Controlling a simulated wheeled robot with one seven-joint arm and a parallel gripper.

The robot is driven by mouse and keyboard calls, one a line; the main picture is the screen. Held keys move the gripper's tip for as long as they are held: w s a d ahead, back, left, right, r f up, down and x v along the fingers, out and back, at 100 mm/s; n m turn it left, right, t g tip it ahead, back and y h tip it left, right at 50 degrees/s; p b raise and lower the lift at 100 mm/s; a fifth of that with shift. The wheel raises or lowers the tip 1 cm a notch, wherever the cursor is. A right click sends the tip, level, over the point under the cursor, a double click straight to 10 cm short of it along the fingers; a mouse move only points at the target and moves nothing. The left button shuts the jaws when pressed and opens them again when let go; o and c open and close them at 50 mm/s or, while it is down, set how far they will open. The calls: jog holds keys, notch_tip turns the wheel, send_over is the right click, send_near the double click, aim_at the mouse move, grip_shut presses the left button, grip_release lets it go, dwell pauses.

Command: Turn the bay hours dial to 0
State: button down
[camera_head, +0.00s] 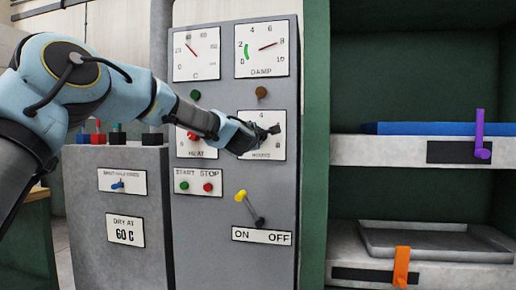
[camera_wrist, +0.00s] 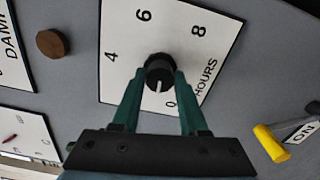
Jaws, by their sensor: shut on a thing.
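The bay hours dial is a black round knob (camera_wrist: 160,72) on a white panel marked HOURS (camera_wrist: 222,42), shown turned in the wrist view. The figures 4, 6, 8 and 0 are readable there; 2 is not visible. The knob's white mark points down in that view, close to the 0 but a little to its left. My gripper (camera_wrist: 160,80) is shut on the knob, one green finger on each side. In the head view my gripper (camera_head: 264,132) covers most of the hours panel (camera_head: 262,152) and hides the knob.
A brown button (camera_wrist: 53,43) sits beside the hours panel. The damp gauge (camera_head: 262,50) is above, the start/stop buttons (camera_head: 198,183) lower left, and a yellow-tipped ON/OFF lever (camera_head: 249,207) below. A green shelf unit (camera_head: 316,200) stands close on the right.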

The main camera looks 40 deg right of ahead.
jog(key=n+b, duration=0.4)
jog(key=shift+f+n, duration=0.1)
jog(key=shift+n, duration=0.3)
dwell(0.4)
jog(key=shift+c, duration=2.2)
grip_release()
jog(key=b+v, duration=0.3)
jog(key=v, duration=0.7)
jog(key=shift+s+a, duration=0.15)
jog(key=shift+a, duration=0.2)
